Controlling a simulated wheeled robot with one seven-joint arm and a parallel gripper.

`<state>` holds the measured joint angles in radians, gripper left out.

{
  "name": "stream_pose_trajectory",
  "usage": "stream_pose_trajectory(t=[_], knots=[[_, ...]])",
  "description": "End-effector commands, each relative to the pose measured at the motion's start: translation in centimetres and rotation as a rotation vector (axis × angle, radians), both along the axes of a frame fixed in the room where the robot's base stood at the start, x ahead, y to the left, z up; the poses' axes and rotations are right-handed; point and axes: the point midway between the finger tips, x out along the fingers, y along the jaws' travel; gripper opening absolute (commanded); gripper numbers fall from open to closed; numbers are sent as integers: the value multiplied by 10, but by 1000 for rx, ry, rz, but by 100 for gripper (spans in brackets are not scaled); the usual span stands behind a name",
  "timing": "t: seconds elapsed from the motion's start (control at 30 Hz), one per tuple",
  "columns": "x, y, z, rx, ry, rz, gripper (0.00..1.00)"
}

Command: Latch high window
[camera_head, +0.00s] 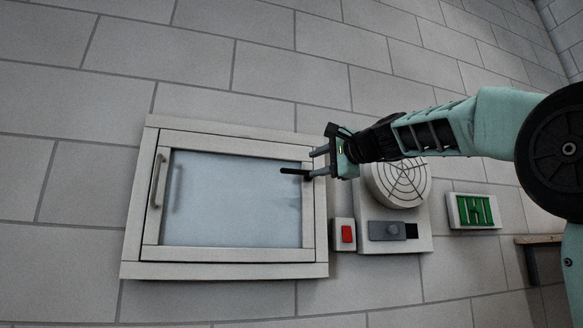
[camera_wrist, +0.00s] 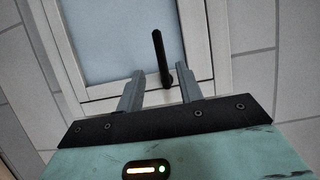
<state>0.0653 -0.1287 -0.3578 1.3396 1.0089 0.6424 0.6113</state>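The white-framed window (camera_head: 230,253) is set in the block wall, with a frosted pane (camera_head: 230,205) and a grey pull bar (camera_head: 157,181) on its left side. The sash looks closed in its frame. A black latch lever (camera_head: 291,171) sits on the right side of the sash and points left across the pane. My gripper (camera_head: 312,164) is at the right side of the window, close to the lever's base. In the wrist view my gripper (camera_wrist: 161,76) is open, and the lever (camera_wrist: 158,48) shows between and beyond the fingertips. I cannot tell whether a finger touches it.
A red button box (camera_head: 347,233) is just right of the window. Beside it is a panel with a round grille (camera_head: 403,180), partly behind my arm, and a grey slider (camera_head: 386,231). A green sign (camera_head: 475,210) and a small shelf (camera_head: 540,239) are farther right.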

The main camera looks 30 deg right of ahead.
Motion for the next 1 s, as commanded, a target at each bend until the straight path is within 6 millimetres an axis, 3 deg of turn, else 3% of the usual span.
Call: stream_pose_trajectory(t=[0.3, 0.5, 0.93, 1.0], knots=[[66, 8, 2, 0, 3, 1, 36], [91, 11, 2, 0, 1, 1, 36], [100, 12, 0, -1, 0, 1, 36], [100, 12, 0, -1, 0, 1, 20]])
